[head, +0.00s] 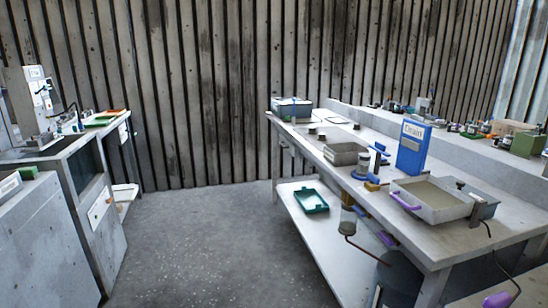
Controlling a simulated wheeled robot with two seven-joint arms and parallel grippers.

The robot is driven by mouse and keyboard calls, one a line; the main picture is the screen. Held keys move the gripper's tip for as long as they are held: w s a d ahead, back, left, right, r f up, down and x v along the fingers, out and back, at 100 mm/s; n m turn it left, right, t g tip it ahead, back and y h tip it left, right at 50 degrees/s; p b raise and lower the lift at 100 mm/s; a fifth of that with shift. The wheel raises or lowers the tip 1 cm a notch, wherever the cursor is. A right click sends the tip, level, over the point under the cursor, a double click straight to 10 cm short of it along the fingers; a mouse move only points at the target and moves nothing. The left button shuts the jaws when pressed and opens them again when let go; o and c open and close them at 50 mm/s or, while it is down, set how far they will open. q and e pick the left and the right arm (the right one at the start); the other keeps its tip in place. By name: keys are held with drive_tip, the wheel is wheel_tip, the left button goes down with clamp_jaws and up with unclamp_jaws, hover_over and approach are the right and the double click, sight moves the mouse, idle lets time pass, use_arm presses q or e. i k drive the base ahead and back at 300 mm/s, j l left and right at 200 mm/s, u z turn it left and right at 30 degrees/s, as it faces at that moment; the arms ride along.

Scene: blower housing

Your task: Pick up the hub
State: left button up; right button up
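I cannot tell for sure which part is the hub. Small dark round parts (312,130) lie on the far part of the long bench (300,138) at right. A pale cylindrical part (363,160) with dark and blue pieces beside it stands near the bench's front edge, just right of a grey bin (345,153). These are too small to make out well. Neither of my grippers is in view.
A blue labelled box (412,148) and a grey tray with purple handle (432,198) stand on the bench. A green tray (311,201) sits on its lower shelf. Machine cabinets (85,190) line the left. The floor (205,240) between is clear.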

sight(322, 136)
drive_tip(key=i+j+z, duration=0.3)
drive_tip(key=i, duration=0.15)
drive_tip(key=i+j+z, duration=0.25)
drive_tip(key=i, duration=0.2)
